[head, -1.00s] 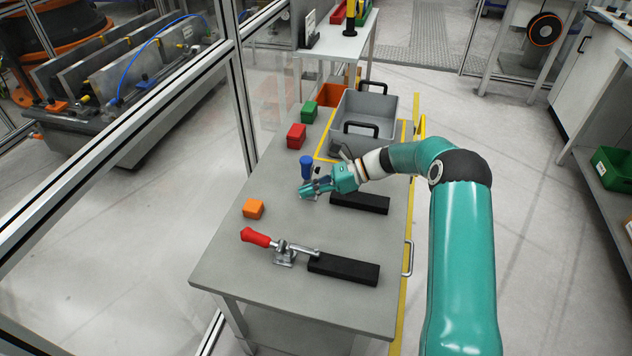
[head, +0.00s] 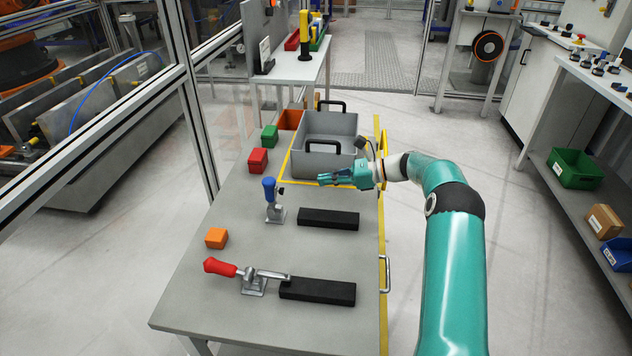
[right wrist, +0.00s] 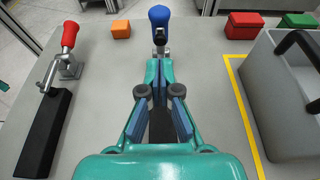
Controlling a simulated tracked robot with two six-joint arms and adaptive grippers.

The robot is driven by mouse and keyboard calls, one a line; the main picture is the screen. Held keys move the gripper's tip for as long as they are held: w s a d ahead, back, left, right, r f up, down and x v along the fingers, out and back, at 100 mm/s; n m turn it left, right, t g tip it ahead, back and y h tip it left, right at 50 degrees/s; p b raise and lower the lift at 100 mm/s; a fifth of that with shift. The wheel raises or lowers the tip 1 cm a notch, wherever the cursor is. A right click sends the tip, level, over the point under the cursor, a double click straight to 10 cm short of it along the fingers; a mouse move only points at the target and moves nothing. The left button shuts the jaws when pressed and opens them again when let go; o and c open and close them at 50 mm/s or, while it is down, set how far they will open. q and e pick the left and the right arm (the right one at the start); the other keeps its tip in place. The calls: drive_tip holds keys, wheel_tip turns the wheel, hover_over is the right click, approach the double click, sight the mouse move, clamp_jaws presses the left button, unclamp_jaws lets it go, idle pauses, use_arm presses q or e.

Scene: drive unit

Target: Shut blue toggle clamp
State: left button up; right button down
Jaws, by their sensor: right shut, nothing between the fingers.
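The blue toggle clamp (head: 275,214) stands on the grey table with its blue handle (head: 269,189) upright. The handle also shows in the right wrist view (right wrist: 159,16), straight beyond my fingertips; the fingers partly hide the clamp's base there. A black block (head: 328,219) lies to the clamp's right, with no clamp arm resting on it. My right gripper (head: 322,179) is shut and empty, above the table to the right of the blue handle and apart from it in the head view. My left gripper is not in view.
A red-handled clamp (head: 254,281) lies with its bar reaching a second black block (head: 317,290). Orange (head: 216,238), red (head: 257,160) and green (head: 269,135) blocks sit along the left. A grey bin (head: 330,133) stands behind my gripper, inside yellow tape.

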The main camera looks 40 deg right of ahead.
sight(275, 184)
drive_tip(key=x, duration=0.4)
drive_tip(key=p+x, duration=0.1)
drive_tip(key=x, duration=0.2)
drive_tip(key=r+x, duration=0.1)
drive_tip(key=x, duration=0.3)
drive_tip(key=shift+w+a+f+p, duration=0.1)
drive_tip(key=shift+w+a+p, duration=0.25)
